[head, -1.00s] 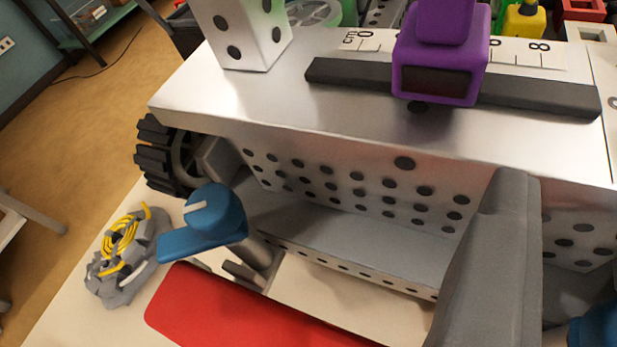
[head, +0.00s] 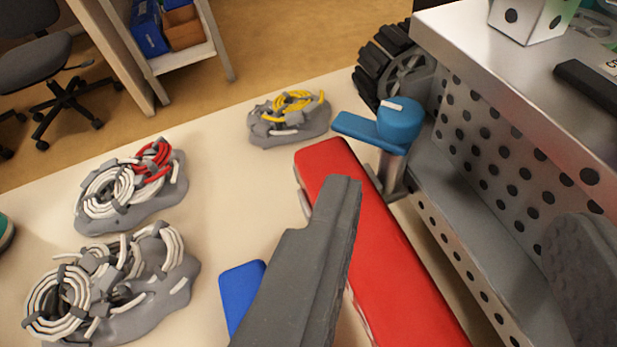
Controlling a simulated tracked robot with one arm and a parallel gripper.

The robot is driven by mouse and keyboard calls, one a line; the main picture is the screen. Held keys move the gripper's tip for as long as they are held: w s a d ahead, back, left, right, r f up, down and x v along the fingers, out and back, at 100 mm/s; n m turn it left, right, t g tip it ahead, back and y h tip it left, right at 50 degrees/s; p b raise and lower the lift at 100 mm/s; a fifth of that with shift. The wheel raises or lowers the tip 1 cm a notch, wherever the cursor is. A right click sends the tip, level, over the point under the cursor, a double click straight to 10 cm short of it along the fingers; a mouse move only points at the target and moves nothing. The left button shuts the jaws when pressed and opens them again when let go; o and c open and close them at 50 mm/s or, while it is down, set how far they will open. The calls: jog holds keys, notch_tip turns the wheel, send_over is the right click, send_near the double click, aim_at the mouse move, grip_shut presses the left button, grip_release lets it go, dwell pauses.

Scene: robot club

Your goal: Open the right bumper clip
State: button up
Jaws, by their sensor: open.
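A red bumper (head: 405,265) runs along the silver perforated chassis (head: 500,165). At its far end stands a blue clip (head: 400,122) on a grey post, its lever pointing left across the bumper's far end. A second blue piece (head: 240,290) shows low on the bumper's outer side, partly hidden behind my finger; I cannot tell whether it is another clip's lever. My gripper (head: 455,205) is open and empty, one grey finger over the bumper and the other at the right edge before the chassis. It is nearer the camera than the far clip, apart from it.
Grey holders with coiled cables lie on the pale table: one yellow (head: 295,105), one red and white (head: 135,185), one white (head: 110,285). A black tracked wheel (head: 390,65) is behind the clip. The table between holders and bumper is mostly clear.

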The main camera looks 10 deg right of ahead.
aim_at(402, 117)
jog(key=shift+s+a+f+n+y, duration=0.4)
jog(key=shift+s+a+n+y, duration=0.1)
jog(key=shift+y, duration=0.1)
jog(key=b+x, duration=0.2)
jog(key=x, duration=0.4)
jog(key=b+x, duration=0.1)
jog(key=x, duration=0.5)
jog(key=shift+w+d+r+b, duration=0.1)
jog(key=shift+w+d+b, duration=0.1)
jog(key=shift+w+b, duration=0.15)
jog(key=shift+w+d+t, duration=0.3)
jog(key=shift+w, duration=0.2)
jog(key=c, duration=1)
